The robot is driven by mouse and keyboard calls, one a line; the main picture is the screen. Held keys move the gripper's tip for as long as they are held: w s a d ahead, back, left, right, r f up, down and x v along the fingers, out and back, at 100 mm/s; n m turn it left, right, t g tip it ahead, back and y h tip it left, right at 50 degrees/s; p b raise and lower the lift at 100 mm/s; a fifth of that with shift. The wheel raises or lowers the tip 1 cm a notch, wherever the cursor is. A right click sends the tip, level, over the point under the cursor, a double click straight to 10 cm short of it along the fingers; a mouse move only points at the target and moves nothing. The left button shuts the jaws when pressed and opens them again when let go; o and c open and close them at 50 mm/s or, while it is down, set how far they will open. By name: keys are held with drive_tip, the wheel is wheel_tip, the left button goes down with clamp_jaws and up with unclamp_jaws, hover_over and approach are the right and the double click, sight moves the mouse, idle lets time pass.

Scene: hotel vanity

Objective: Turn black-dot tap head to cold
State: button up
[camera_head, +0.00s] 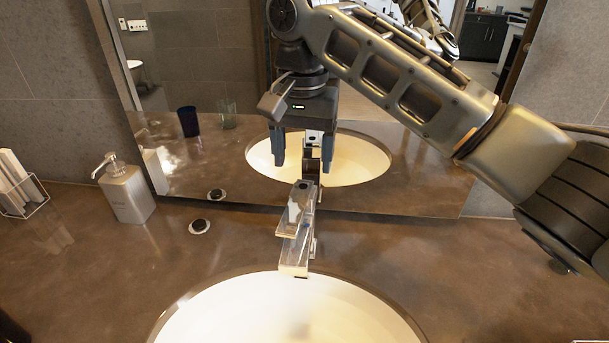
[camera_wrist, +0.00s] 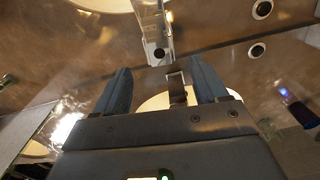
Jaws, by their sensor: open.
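I cannot tell any contact.
A white basin (camera_head: 290,315) is set in the brown counter (camera_head: 90,260). A mirror (camera_head: 420,175) rises close behind the tap and reflects it. A soap dispenser (camera_head: 127,190), a round black-centred fitting (camera_head: 200,226) and a wire holder (camera_head: 22,187) stand to the left. The right counter is mostly clear.

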sight(303, 186)
drive_tip(key=shift+f+p, duration=0.45)
drive_tip(key=shift+f, duration=3)
clamp_jaws()
